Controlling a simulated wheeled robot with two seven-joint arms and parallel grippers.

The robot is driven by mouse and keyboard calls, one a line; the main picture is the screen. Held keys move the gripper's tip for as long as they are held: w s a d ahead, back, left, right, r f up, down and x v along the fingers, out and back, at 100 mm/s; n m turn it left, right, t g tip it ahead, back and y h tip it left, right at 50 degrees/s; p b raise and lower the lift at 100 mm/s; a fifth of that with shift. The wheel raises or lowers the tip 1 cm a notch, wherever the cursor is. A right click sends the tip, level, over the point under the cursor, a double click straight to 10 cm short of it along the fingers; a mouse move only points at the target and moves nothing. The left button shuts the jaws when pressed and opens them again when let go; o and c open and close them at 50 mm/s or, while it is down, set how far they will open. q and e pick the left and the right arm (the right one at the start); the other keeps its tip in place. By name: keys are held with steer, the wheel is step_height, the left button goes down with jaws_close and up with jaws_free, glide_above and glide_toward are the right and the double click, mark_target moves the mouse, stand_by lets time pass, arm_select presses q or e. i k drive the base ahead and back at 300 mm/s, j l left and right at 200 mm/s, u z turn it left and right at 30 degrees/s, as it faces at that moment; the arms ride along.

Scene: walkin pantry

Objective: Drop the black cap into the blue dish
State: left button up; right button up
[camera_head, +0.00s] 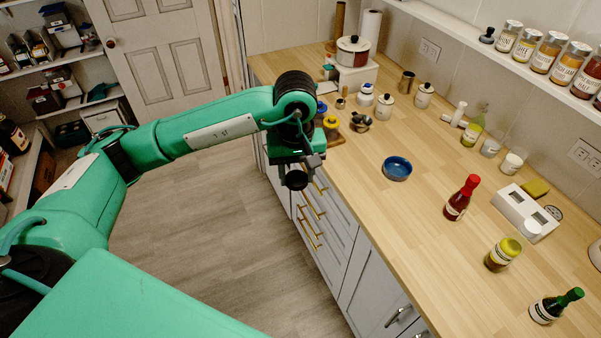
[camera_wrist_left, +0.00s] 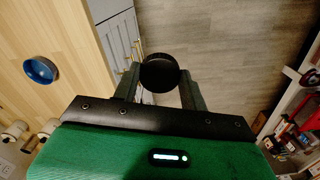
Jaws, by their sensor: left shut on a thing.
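The black cap (camera_wrist_left: 160,73) is a round dark disc between the fingers of my left gripper (camera_wrist_left: 159,90) in the wrist view. In the head view the cap (camera_head: 296,180) hangs below my left gripper (camera_head: 298,168), out past the counter's front edge, over the drawer fronts and floor. My left gripper is shut on it. The blue dish (camera_head: 397,169) sits on the wooden counter to the right of the gripper, apart from it. It also shows in the left wrist view (camera_wrist_left: 40,71) at the left and looks empty. My right gripper is not in view.
The wooden counter (camera_head: 425,215) is clear around the dish. A small metal pitcher (camera_head: 361,122) and white canisters (camera_head: 384,106) stand farther back.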

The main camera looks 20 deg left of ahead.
mark_target(397, 169)
steer(key=i+j, duration=0.4)
steer(key=j, duration=0.15)
steer(key=i+j+z, duration=0.25)
steer(key=j+z, duration=0.25)
steer(key=i+j+z, duration=0.15)
steer(key=j+z, duration=0.15)
steer(key=z, duration=0.55)
steer(key=j, duration=0.1)
